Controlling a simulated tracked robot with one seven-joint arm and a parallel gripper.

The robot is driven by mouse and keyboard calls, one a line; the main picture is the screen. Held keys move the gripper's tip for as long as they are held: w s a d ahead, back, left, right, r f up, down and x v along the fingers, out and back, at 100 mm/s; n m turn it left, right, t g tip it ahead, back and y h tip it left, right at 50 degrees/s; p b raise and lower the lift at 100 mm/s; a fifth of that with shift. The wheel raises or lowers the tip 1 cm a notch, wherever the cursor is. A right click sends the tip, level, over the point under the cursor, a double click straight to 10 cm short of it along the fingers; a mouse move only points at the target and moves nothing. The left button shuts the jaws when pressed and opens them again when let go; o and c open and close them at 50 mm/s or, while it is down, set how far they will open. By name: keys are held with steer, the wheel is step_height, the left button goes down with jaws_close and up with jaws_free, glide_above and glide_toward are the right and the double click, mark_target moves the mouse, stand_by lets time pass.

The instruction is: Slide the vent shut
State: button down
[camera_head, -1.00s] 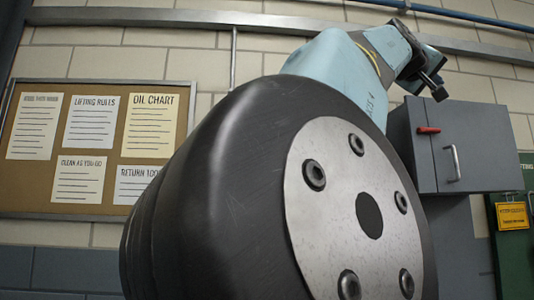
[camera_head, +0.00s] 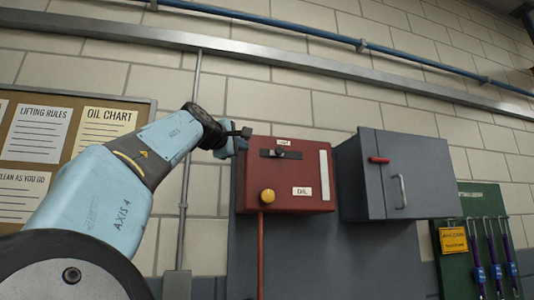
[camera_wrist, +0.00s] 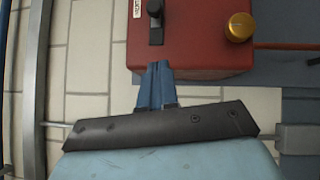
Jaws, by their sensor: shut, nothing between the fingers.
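A red oil box (camera_head: 282,193) hangs on the wall in the head view. Near its top, a black slide with a knob (camera_head: 280,153) sits on a dark horizontal strip under a small label (camera_head: 283,142), too small to read for certain. I take this slide as the vent. In the wrist view, the box (camera_wrist: 190,45) and the slide's black knob (camera_wrist: 155,36) lie just beyond my fingertips. My gripper (camera_head: 244,133) is at the box's upper left edge, shut and empty. Its blue fingers (camera_wrist: 157,66) overlap the box's edge in the wrist view; contact cannot be told.
A yellow knob (camera_head: 267,196), a pale vertical strip (camera_head: 324,175) and a red pipe (camera_head: 261,250) are on the box. A grey cabinet (camera_head: 410,175) stands close on its right. A conduit (camera_head: 190,150) runs down the wall at left.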

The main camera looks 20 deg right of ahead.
glide_toward(278, 152)
steer(key=shift+w+d+r, duration=0.1)
steer(key=shift+w+d, duration=0.4)
steer(key=shift+w, duration=0.45)
steer(key=shift+w+d+r, duration=0.1)
steer(key=shift+w+d, duration=0.4)
steer(key=shift+w, duration=0.5)
steer(key=shift+w+d+r, duration=0.1)
steer(key=shift+w+d, duration=0.4)
steer(key=shift+w, duration=0.45)
